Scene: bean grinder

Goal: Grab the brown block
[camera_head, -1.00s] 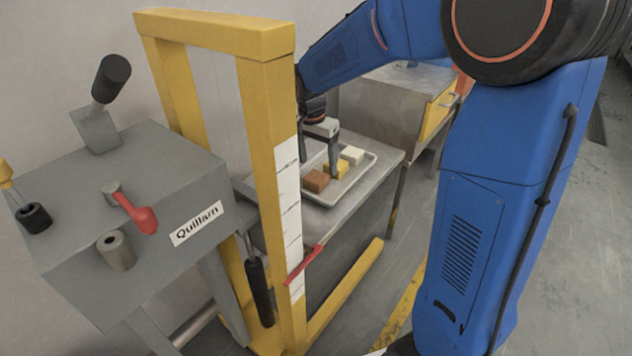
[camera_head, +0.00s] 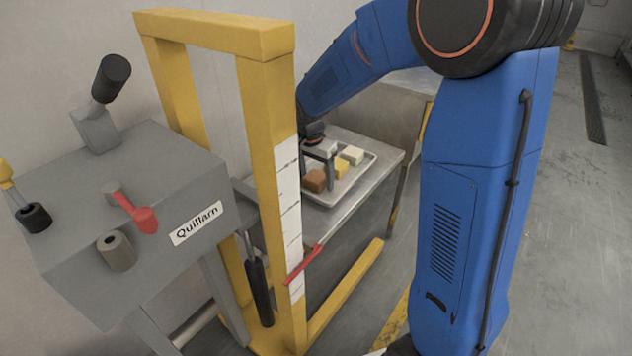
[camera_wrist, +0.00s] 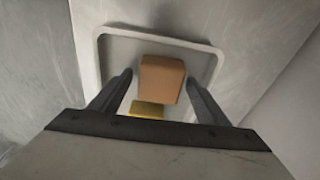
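The brown block (camera_head: 314,181) sits on a light tray (camera_head: 356,184) on a metal table, at the left of a row of blocks. My gripper (camera_head: 325,178) is low over the tray, beside the brown block in the head view. In the wrist view my gripper (camera_wrist: 160,85) is open, and the brown block (camera_wrist: 161,79) shows between and slightly beyond its fingertips. I see a gap on each side of the block. The yellow block (camera_wrist: 147,109) shows nearer, partly hidden by the gripper body.
A yellow block (camera_head: 341,168) and a white block (camera_head: 352,155) share the tray. A yellow frame (camera_head: 268,130) with a scale strip stands left of the table. A grey machine (camera_head: 150,200) with levers stands further left.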

